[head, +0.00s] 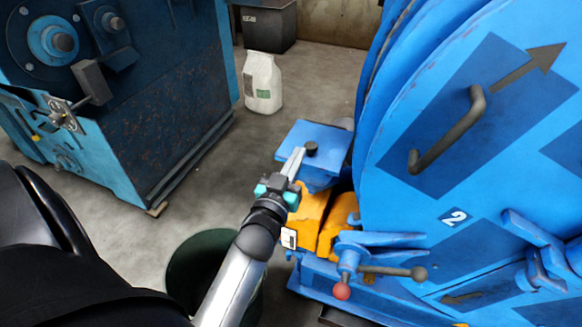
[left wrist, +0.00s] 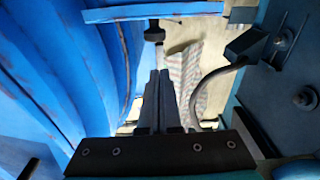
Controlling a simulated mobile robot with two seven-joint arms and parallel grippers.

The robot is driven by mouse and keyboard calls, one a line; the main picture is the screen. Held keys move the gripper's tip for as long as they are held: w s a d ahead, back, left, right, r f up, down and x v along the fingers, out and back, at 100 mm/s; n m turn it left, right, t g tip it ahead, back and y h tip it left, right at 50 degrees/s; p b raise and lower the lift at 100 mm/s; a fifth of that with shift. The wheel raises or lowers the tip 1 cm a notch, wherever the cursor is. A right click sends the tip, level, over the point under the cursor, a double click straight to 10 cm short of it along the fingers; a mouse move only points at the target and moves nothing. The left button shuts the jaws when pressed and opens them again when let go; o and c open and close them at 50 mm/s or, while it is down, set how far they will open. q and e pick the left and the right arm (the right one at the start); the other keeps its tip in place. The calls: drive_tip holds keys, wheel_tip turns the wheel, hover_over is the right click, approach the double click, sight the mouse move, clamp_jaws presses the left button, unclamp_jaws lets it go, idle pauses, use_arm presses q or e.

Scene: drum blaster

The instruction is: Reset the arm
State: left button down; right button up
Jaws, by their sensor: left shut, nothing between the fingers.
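My left gripper (head: 295,160) is in the middle of the head view, at the end of my outstretched left arm. Its fingers are shut with nothing between them. In the head view the fingertips appear beside a black knob (head: 311,148) on a blue box-like housing (head: 318,138); I cannot tell whether they touch. In the left wrist view the shut fingers (left wrist: 158,80) point toward a black knob (left wrist: 155,34), with a small gap visible. My right gripper is not in view.
A large blue drum machine (head: 450,90) with a handle (head: 450,130) fills the right. A red-tipped lever (head: 342,291) sits below. A dark bin (head: 185,275) stands under my arm. Another blue machine (head: 130,110) and a white bag (head: 262,82) stand behind. Floor between them is clear.

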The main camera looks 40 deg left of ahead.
use_arm(q)
drive_tip(key=s+d+f+m+g+h+p, duration=0.1)
drive_tip(key=s+d+f+g+p, duration=0.15)
drive_tip(key=f, duration=0.55)
drive_tip(key=s+d+f+m+g+h+p, duration=0.1)
drive_tip(key=s+d+f+g+h, duration=0.2)
drive_tip(key=f, duration=0.5)
drive_tip(key=s+d+f+m+g+p, duration=0.1)
drive_tip(key=s+d+f+g+p, duration=0.2)
drive_tip(key=f, duration=0.5)
drive_tip(key=s+a+f+m+g+p, duration=0.1)
drive_tip(key=s+f, duration=0.5)
drive_tip(key=s, duration=0.6)
drive_tip(key=s+a+f+m+g+p, duration=0.1)
drive_tip(key=s+f+g, duration=0.5)
drive_tip(key=s, duration=0.7)
drive_tip(key=shift+s+a+m+p, duration=0.15)
drive_tip(key=shift+a+m+p, duration=0.25)
drive_tip(key=shift+a, duration=0.45)
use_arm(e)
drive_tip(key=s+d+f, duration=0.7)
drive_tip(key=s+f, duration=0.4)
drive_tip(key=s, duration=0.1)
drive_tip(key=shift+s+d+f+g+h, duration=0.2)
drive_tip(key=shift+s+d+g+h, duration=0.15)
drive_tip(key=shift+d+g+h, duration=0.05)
use_arm(q)
drive_tip(key=shift+d+f, duration=0.1)
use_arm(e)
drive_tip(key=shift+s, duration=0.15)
